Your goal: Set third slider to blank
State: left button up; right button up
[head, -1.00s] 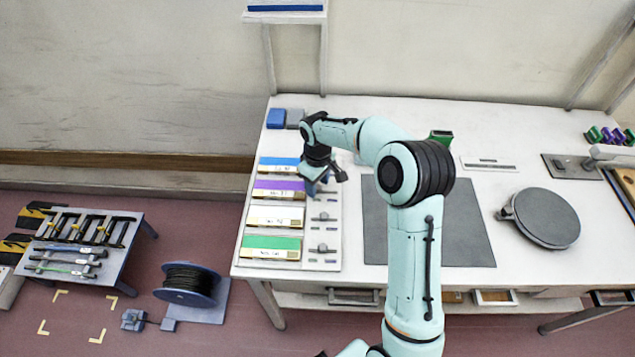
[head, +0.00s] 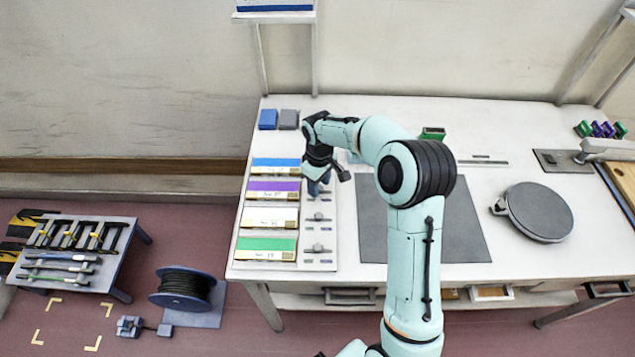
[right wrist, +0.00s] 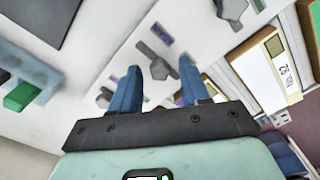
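The slider board (head: 333,262) lies at the table's left side, with blue, purple, white and green labelled rows from back to front. The third slider (head: 319,216) is a grey knob beside the white label (head: 270,217), uncovered in the head view. Its knob also shows at the top of the right wrist view (right wrist: 231,8). My right gripper (head: 321,187) hangs over the purple row, behind the third slider. In the right wrist view its blue fingers (right wrist: 158,75) are open. A grey knob of the purple row shows between them, apparently untouched. My left gripper is out of view.
A dark grey mat (head: 460,240) and a round grey plate (head: 539,211) lie to the right. A green block (head: 432,133) stands behind my arm. Blue and grey blocks (head: 268,119) sit at the back left. A tool stand (head: 75,250) and cable reel (head: 187,287) stand left of the table.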

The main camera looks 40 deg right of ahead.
jog(key=shift+r, duration=0.1)
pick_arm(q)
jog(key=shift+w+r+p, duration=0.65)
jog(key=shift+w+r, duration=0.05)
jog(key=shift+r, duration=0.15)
pick_arm(e)
notch_tip(320, 180, up, 13)
dwell(0.3)
